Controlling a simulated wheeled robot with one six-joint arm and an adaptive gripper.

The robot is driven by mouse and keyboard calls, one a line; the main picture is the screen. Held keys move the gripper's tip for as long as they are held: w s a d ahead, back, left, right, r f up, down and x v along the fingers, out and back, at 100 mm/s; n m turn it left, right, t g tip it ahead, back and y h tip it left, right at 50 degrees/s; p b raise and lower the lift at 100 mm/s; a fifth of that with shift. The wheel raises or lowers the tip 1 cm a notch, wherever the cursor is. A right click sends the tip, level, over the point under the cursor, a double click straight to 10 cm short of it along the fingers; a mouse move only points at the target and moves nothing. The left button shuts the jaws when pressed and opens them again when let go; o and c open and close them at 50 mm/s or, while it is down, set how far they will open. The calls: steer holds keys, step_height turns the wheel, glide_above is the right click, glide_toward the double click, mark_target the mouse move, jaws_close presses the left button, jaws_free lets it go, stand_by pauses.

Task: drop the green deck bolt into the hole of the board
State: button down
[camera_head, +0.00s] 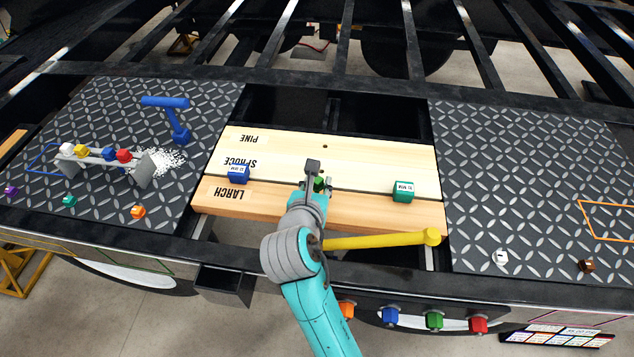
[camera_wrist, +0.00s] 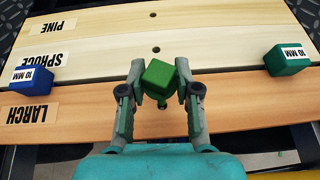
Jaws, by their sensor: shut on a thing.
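My gripper (camera_wrist: 158,92) is shut on the green deck bolt (camera_wrist: 160,76), with its square green head up between the fingers and part of a dark shank showing below. The pine board (camera_head: 380,152), spruce board (camera_head: 345,176) and larch board (camera_head: 380,212) lie side by side below. In the wrist view, a dark hole (camera_wrist: 156,49) shows in the spruce just beyond the bolt, and another hole (camera_wrist: 153,13) in the pine. Whether the larch has a hole is hidden by my gripper.
A blue block (camera_head: 238,174) and a green block (camera_head: 403,191) sit on the boards either side. A yellow bar (camera_head: 380,240) lies near the front edge. The right plate is mostly clear.

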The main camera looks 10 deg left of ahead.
steer(key=shift+f, duration=2.6)
steer(key=shift+r, duration=0.1)
steer(key=shift+r, duration=2.2)
steer(key=shift+f, duration=2.25)
steer(key=c, duration=0.7)
jaws_free()
steer(key=shift+c, duration=0.2)
